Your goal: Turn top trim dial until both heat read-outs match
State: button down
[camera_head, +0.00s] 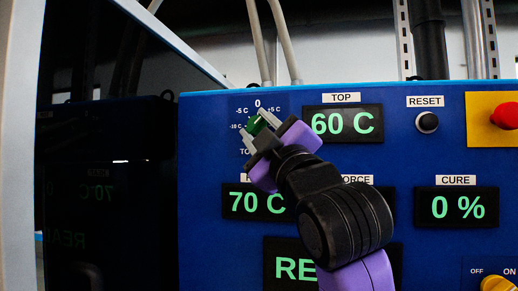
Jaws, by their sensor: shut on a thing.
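The top trim dial (256,125) is a small green knob at the upper left of the blue panel, under a scale with -10 C, -5 C, 0 and +5 C marks. My gripper (257,126) is shut on it, one finger on each side, and hides much of the dial and the right of its scale. The top heat read-out (343,123) shows 60 C. The second heat read-out (248,202), below my gripper, shows 70 C; its label is mostly covered by my wrist.
To the right are a black reset button (427,122), a cure read-out (456,207) at 0 %, a red button (505,115) on a yellow plate and a yellow OFF/ON switch (497,285). My arm covers the force read-out. A dark reflective panel (100,190) stands at left.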

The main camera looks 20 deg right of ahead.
jog(key=m+h+b, duration=0.2)
jog(key=m, duration=0.1)
jog(key=f+m+t+h+b, duration=0.1)
jog(key=m+h+b, duration=0.1)
jog(key=m+h, duration=0.1)
jog(key=m+h+b, duration=0.3)
jog(key=shift+w+a+f+m, duration=0.15)
jog(key=shift+w+a+m, duration=0.05)
jog(key=shift+a+m, duration=0.15)
jog(key=m+h+b, duration=0.2)
jog(key=m+g+h+b, duration=0.1)
jog(key=m+h+b, duration=0.1)
jog(key=m+h, duration=0.1)
jog(key=shift+w+m+g, duration=0.1)
jog(key=shift+m+g, duration=0.2)
jog(key=shift+m, duration=0.05)
jog(key=shift+r+m+g+h+b, duration=0.15)
jog(key=shift+m+g+h+b, duration=0.25)
jog(key=shift+m+h, duration=0.3)
jog(key=shift+r+m+g+h+b, duration=0.15)
jog(key=shift+m+g+h+b, duration=0.2)
jog(key=shift+m+h, duration=0.35)
jog(key=shift+r+m, duration=0.1)
jog(key=shift+m, duration=0.2)
jog(key=c, duration=0.9)
grip_release()
